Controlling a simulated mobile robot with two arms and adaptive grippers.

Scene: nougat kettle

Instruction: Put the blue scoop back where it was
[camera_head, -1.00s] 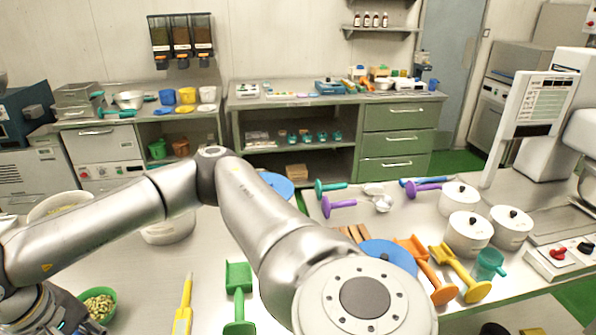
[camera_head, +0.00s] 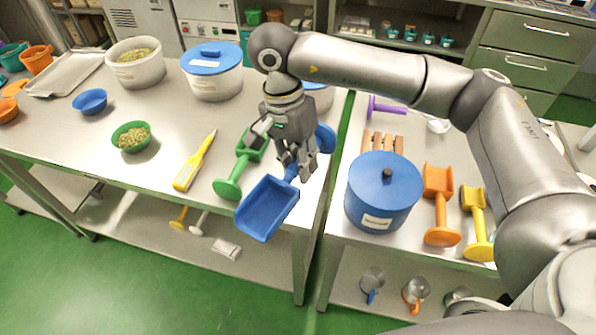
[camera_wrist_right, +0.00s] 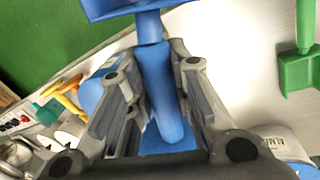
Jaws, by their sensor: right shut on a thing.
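The blue scoop (camera_head: 268,208) is held in my right gripper (camera_head: 297,168), its open tray hanging out past the front edge of the left table. Its handle (camera_wrist_right: 158,90) runs between the two fingers in the right wrist view, and the tray is cut off at the top there. The gripper is shut on the handle, with the fingers on either side. In the head view the fingers hide part of the handle. My left gripper is not in view.
A green scoop (camera_head: 228,188) and a yellow tool (camera_head: 195,162) lie on the left table. On the right table stand a blue pot (camera_head: 382,207), an orange scoop (camera_head: 440,205) and a yellow scoop (camera_head: 478,225). A narrow gap separates the tables.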

